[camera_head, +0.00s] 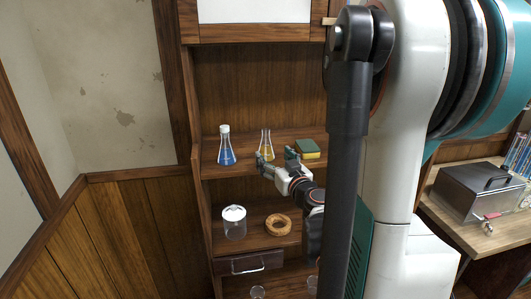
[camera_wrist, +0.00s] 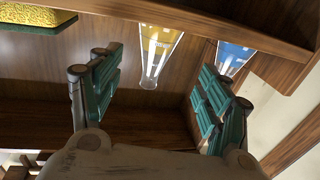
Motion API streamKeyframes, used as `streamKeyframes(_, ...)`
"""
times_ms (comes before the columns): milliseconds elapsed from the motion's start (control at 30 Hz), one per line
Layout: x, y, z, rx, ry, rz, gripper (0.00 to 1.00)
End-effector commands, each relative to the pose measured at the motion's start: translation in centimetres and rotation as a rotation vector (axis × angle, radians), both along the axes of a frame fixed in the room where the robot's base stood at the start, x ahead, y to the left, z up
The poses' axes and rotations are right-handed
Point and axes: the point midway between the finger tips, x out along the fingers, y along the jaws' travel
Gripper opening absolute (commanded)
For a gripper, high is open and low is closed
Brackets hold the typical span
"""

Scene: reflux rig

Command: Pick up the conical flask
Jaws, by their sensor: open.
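A clear conical flask with yellow contents (camera_head: 265,145) stands upright on the upper open shelf of the wooden cabinet. In the wrist view, which is upside down, this flask (camera_wrist: 158,45) shows between the fingers, its neck pointing down the picture. My gripper (camera_head: 277,160) is open in front of the shelf, close to the flask. In the wrist view both green-padded fingers (camera_wrist: 157,78) are spread wide, with nothing held. How much depth lies between fingers and flask is hard to tell. A second conical flask, blue with a white cap (camera_head: 226,148), stands to its left and also shows in the wrist view (camera_wrist: 232,57).
A yellow and green sponge-like block (camera_head: 307,149) is on the same shelf, right of the yellow flask. The shelf below holds a lidded glass jar (camera_head: 234,224) and a brown ring (camera_head: 278,225). A metal box (camera_head: 482,192) stands on the side table at right.

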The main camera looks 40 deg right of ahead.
Motion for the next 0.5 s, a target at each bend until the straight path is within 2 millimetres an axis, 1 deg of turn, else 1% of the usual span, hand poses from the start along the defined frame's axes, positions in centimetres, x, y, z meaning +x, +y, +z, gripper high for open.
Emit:
streamKeyframes(33,1.0,-0.3,-0.1,0.000,0.000,0.002,0.70)
streamKeyframes(100,2.0,-0.6,-0.1,0.000,0.000,0.003,0.70)
streamKeyframes(200,2.9,-1.0,-0.1,0.000,0.000,0.001,0.70)
streamKeyframes(433,3.9,-1.5,-0.2,0.001,0.000,0.001,0.70)
streamKeyframes(500,4.5,-1.9,-0.3,0.001,0.000,0.002,0.70)
